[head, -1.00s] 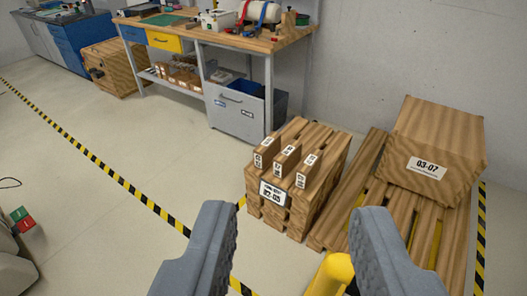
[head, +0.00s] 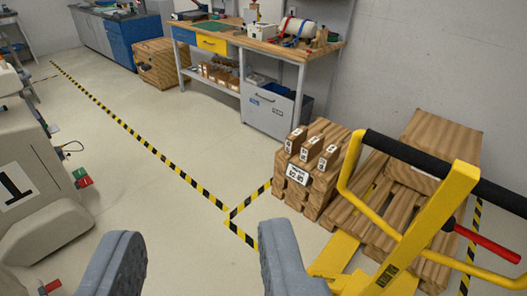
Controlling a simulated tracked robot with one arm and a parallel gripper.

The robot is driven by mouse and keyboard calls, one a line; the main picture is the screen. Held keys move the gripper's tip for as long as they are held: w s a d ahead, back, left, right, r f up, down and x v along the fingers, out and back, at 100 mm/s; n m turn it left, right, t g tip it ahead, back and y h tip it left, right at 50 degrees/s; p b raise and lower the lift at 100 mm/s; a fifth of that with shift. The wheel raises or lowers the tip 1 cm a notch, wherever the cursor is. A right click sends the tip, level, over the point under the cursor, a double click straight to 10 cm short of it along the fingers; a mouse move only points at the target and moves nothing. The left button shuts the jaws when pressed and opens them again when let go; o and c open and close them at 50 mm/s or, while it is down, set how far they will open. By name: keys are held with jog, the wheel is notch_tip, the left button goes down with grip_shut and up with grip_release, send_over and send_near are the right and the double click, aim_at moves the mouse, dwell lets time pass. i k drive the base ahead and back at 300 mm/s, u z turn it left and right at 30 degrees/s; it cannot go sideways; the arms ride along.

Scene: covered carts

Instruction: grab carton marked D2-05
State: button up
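Three small upright brown cartons (head: 312,147) with white tags stand in a row on top, tags too small to read. I cannot tell which carton is D2-05. A larger brown carton (head: 436,140) lies on the pallet to the right, its label hidden behind the yellow handle. My gripper (head: 197,240) is open and empty in the foreground, left of and apart from the stack.
A yellow pallet jack (head: 425,235) with a black grip stands at the right, partly in front of the pallets. A machine marked 1 (head: 35,185) is at the left. Open floor with striped tape lies between.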

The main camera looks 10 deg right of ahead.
aim_at(294, 141)
jog(key=z, duration=0.2)
jog(key=k, duration=0.25)
jog(key=u, duration=1.05)
jog(key=i, duration=3.85)
jog(key=z, duration=0.7)
jog(key=i, duration=1.3)
jog(key=z, duration=1.35)
jog(key=i, duration=1.1)
jog(key=z, duration=0.5)
jog(key=k, duration=0.55)
